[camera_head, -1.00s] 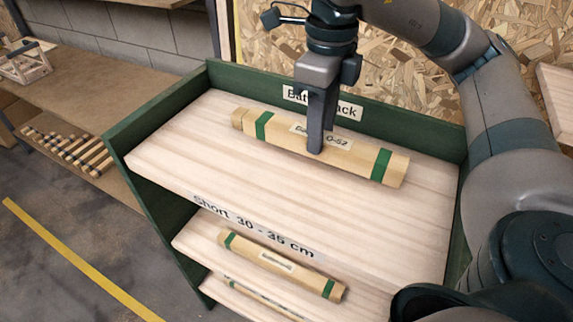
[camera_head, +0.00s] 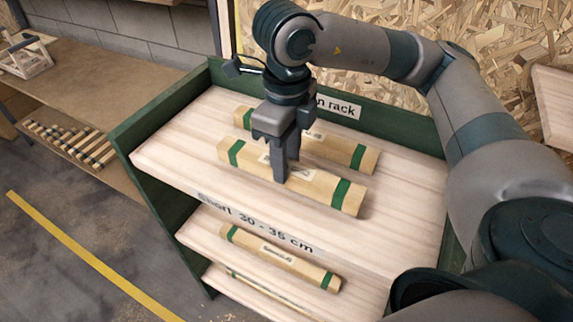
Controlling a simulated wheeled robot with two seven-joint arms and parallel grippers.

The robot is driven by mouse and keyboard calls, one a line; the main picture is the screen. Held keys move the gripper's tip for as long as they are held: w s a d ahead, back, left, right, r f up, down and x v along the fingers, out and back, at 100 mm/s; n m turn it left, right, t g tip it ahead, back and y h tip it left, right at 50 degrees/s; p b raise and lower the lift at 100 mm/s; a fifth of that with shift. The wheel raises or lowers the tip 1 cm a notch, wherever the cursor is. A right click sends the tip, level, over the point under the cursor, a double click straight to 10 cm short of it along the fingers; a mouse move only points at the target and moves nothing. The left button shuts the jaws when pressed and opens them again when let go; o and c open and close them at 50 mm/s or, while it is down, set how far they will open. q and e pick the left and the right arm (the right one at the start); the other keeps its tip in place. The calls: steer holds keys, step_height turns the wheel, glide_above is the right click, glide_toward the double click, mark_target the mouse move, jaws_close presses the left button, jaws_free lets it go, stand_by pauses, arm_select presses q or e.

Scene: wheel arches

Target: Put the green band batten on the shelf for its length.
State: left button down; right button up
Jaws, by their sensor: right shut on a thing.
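My right gripper (camera_head: 284,165) is shut around the middle of a wooden batten (camera_head: 322,190) with a green band near each end. This batten is over the front part of the rack's top shelf (camera_head: 185,150), roughly level; I cannot tell whether it touches the board. A second green-banded batten (camera_head: 343,152) lies just behind it on the same shelf, partly hidden by the gripper. The shelf's front edge carries a label (camera_head: 255,222) reading "Short 30 - 35 cm". The held batten's own label is mostly covered by the fingers. My left gripper is out of view.
Another green-banded batten (camera_head: 280,258) lies on the shelf below, with a further one (camera_head: 275,295) lower down. The rack's green side panel (camera_head: 165,115) and back board (camera_head: 395,130) rise above the top shelf. Several dark-banded battens (camera_head: 70,143) lie at the left.

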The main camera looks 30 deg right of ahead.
step_height(320, 180, down, 2)
steer(key=shift+f+p, duration=0.2)
steer(key=shift+p, duration=0.2)
steer(key=shift+f+b, duration=0.2)
steer(key=shift+b, duration=0.1)
steer(key=o, duration=1.2)
steer(key=shift+r, duration=0.15)
